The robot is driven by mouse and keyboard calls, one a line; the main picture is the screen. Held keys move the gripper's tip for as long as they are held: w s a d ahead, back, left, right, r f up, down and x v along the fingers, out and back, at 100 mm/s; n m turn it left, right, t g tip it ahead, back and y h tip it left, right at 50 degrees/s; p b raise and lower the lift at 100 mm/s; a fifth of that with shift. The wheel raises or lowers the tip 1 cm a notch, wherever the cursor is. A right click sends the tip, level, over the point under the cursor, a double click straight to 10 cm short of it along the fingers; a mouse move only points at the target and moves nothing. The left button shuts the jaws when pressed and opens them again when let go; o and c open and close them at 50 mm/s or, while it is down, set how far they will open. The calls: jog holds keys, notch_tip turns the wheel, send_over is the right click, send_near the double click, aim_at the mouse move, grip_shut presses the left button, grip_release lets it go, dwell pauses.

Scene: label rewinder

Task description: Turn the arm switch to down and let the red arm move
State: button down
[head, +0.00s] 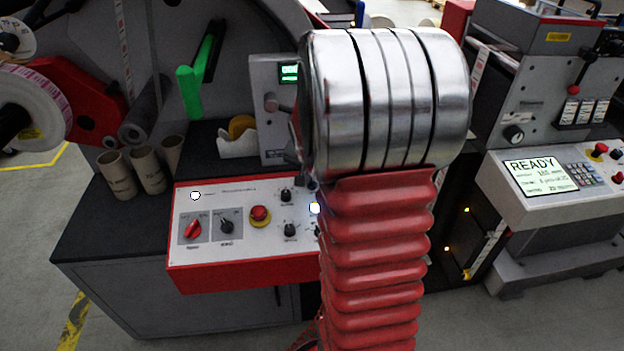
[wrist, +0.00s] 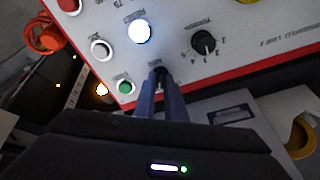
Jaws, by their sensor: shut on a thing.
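In the wrist view my gripper (wrist: 161,88) has its two blue fingers shut on a small switch at the red lower edge of the white control panel (wrist: 180,65). I take this to be the arm switch; only a little of it shows between the fingertips, its label is too small to read and I cannot tell which way it points. In the head view my own arm hides the gripper and the panel's right end. The red arm (head: 57,84) is at the left in the head view, beside a white label roll (head: 32,107).
Near the fingers are a green button (wrist: 125,87), a lit white button (wrist: 140,32) and a black knob (wrist: 204,42). The head view shows a red emergency stop (head: 260,214), cardboard cores (head: 117,174) and a machine with a READY screen (head: 540,176) at right.

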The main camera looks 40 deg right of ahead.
jog(key=shift+s+a+f, duration=0.1)
jog(key=shift+a+f, duration=0.1)
jog(key=shift+f, duration=0.05)
jog(key=c, duration=1.8)
grip_release()
jog(key=shift+c, duration=0.2)
jog(key=shift+d+r, duration=0.1)
jog(key=shift+r, duration=0.1)
jog(key=v, duration=1.3)
jog(key=shift+r, duration=0.25)
